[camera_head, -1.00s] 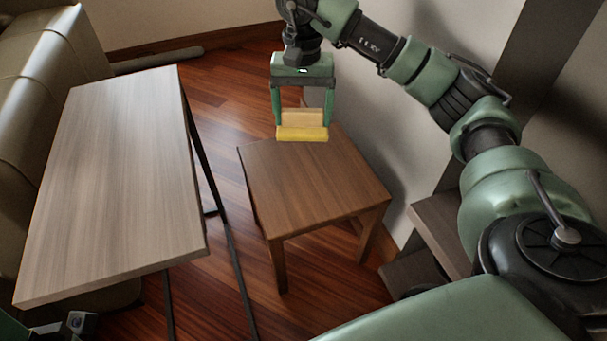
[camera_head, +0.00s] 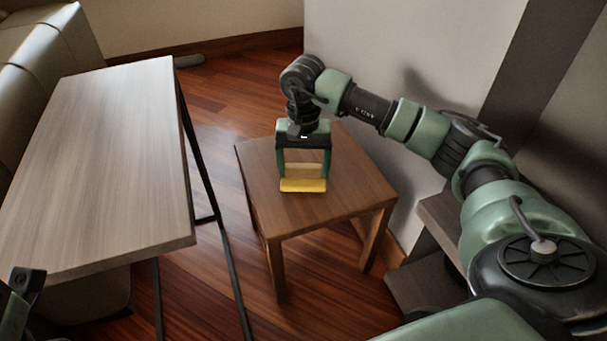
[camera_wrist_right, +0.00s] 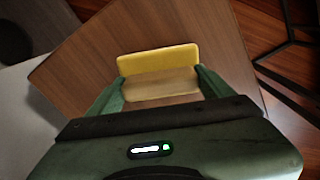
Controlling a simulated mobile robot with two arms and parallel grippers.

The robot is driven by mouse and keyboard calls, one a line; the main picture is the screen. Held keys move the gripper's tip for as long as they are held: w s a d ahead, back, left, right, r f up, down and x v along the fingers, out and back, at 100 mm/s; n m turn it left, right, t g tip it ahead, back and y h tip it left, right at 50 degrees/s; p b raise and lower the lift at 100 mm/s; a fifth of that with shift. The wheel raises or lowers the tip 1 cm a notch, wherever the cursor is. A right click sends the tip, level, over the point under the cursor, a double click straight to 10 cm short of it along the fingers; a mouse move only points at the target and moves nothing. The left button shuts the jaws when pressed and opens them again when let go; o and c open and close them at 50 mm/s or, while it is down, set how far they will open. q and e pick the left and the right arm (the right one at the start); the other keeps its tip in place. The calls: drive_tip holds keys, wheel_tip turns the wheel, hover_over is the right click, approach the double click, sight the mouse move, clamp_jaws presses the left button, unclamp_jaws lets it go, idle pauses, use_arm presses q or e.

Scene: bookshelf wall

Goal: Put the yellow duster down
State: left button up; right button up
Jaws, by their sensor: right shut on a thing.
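The yellow duster (camera_head: 303,185) has a yellow pad and a light wooden block on top. My right gripper (camera_head: 303,172) is shut on the wooden part, with one finger on each side. The duster is upright over the middle of the small brown wooden stool (camera_head: 345,195); I cannot tell whether its pad touches the top. In the right wrist view the yellow pad (camera_wrist_right: 158,59) shows beyond the wooden block, between the fingers, with the stool top (camera_wrist_right: 85,60) behind it. At the lower left edge of the head view, part of my left arm shows, but its fingertips do not.
A long grey-wood table (camera_head: 105,165) with thin black legs stands to the left of the stool, with a gap between. A beige sofa (camera_head: 40,60) is behind it. A pale wall (camera_head: 400,50) and brown shelves (camera_head: 440,225) are to the right. The stool top around the duster is clear.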

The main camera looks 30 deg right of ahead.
drive_tip(key=shift+f, duration=0.65)
drive_tip(key=shift+r, duration=0.15)
drive_tip(key=o, duration=1.5)
